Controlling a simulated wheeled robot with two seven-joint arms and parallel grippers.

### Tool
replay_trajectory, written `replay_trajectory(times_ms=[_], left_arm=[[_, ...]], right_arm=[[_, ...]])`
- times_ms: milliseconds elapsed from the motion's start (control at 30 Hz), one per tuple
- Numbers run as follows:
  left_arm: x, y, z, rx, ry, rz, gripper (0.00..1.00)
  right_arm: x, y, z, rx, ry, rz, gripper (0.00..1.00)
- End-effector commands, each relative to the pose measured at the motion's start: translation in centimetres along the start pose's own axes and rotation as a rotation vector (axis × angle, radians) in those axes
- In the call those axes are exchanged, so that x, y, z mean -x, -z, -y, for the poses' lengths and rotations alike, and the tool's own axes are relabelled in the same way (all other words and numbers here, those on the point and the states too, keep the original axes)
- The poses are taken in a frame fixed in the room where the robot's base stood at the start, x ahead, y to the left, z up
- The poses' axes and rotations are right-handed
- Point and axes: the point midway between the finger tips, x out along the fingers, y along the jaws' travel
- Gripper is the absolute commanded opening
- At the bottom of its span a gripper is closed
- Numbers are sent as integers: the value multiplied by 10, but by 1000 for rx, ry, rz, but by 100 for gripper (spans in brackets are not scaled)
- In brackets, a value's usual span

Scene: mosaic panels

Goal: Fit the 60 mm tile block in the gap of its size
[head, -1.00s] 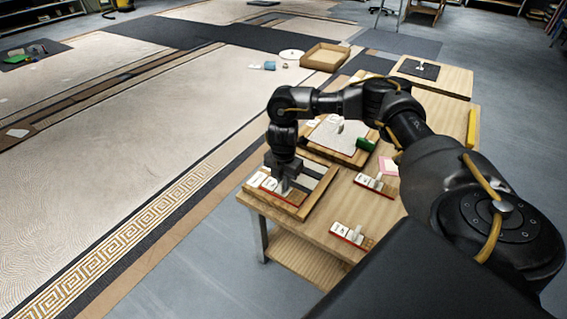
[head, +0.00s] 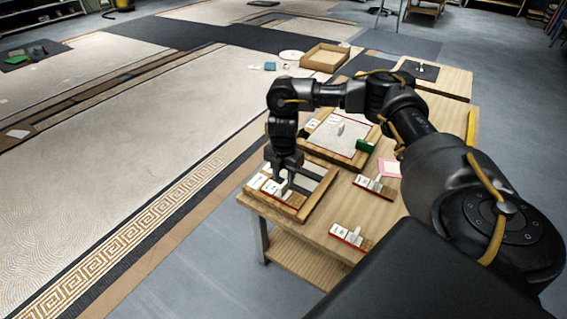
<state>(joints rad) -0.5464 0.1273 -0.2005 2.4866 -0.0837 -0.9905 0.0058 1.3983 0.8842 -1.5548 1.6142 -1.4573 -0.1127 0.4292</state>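A wooden frame (head: 318,206) lies at the near left corner of the table, with pale tile pieces and a red edge strip along its left and front side. My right gripper (head: 283,182) is just above these pieces, with its fingers spread around an upright pale grip. The block under that grip is partly hidden, and I cannot tell whether it is fully seated. Two other tile blocks with red edges and upright grips lie on the table, one block (head: 374,186) right of the frame and one block (head: 350,236) near the front edge. My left gripper is not in view.
Behind the frame stands a larger panel (head: 338,136) with a grip, and a green object (head: 365,146) is beside it. A pink note (head: 389,168) lies on the table (head: 330,222). My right arm spans above the table's right part. Bare wood lies between the loose blocks.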

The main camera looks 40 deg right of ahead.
Motion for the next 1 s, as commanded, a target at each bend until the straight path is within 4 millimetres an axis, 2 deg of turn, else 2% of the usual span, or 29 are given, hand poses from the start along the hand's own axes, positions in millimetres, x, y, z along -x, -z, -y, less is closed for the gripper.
replay_trajectory(times_ms=[33,100,300,500,1000], left_arm=[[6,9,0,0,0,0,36],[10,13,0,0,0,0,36],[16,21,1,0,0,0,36],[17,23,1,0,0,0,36],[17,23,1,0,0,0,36]], right_arm=[[18,0,-1,2,-4,3,36],[32,0,-1,1,-3,2,36],[60,0,-1,1,-2,2,36],[68,0,0,0,0,0,36],[67,0,0,0,0,0,36]])
